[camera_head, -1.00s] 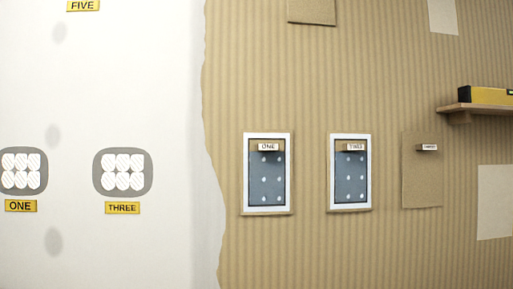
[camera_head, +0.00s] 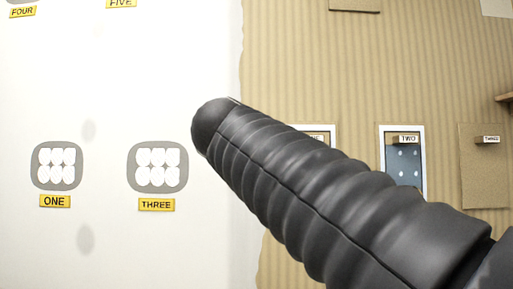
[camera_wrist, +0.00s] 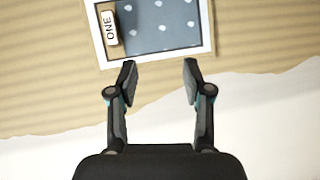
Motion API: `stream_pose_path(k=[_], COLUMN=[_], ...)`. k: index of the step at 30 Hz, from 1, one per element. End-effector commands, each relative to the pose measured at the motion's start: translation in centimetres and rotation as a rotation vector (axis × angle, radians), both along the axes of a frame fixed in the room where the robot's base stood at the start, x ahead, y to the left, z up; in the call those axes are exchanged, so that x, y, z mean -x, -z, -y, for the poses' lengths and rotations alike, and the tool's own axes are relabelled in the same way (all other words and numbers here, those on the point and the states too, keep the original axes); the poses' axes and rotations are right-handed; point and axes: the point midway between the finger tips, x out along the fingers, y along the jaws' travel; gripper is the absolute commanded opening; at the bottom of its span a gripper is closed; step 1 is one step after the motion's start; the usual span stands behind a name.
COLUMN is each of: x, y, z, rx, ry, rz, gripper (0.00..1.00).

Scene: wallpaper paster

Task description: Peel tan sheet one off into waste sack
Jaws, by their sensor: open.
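The panel labelled ONE (camera_wrist: 165,25) shows in the wrist view as a blue-grey dotted face in a white frame, with a block tag (camera_wrist: 109,28) reading ONE. No tan sheet covers the part of it that I see. My gripper (camera_wrist: 160,68) is open and empty, its two fingertips at the near edge of that frame; I cannot tell whether they touch it. In the head view my dark ridged arm hides most of this panel, and my gripper is not visible there. A tan sheet (camera_head: 481,180) hangs on the right, tagged THREE. No waste sack is in view.
A framed dotted panel tagged TWO (camera_head: 404,165) is partly behind my arm. Left, on the white wall (camera_head: 130,60), are two grey plates with white pads, labelled ONE (camera_head: 57,166) and THREE (camera_head: 158,167). A shelf edge (camera_head: 504,98) juts out at right.

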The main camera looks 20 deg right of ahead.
Motion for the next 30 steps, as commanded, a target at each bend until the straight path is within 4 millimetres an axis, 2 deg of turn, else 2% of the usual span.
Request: stream_pose_path(k=[3,6,9,17,30], x=[-0.2,0.0,-0.1,-1.8,-6.8], y=[-3.4,-5.1,-5.8,-6.0,-6.0], z=[-0.4,-0.5,-0.3,1.8,7.1], rx=[0.093,0.135,0.153,0.155,0.154], ry=[0.035,0.057,0.067,0.072,0.071], rz=[0.044,0.063,0.071,0.071,0.07], gripper=[0.5,0.5,0.5,0.5,0.5])
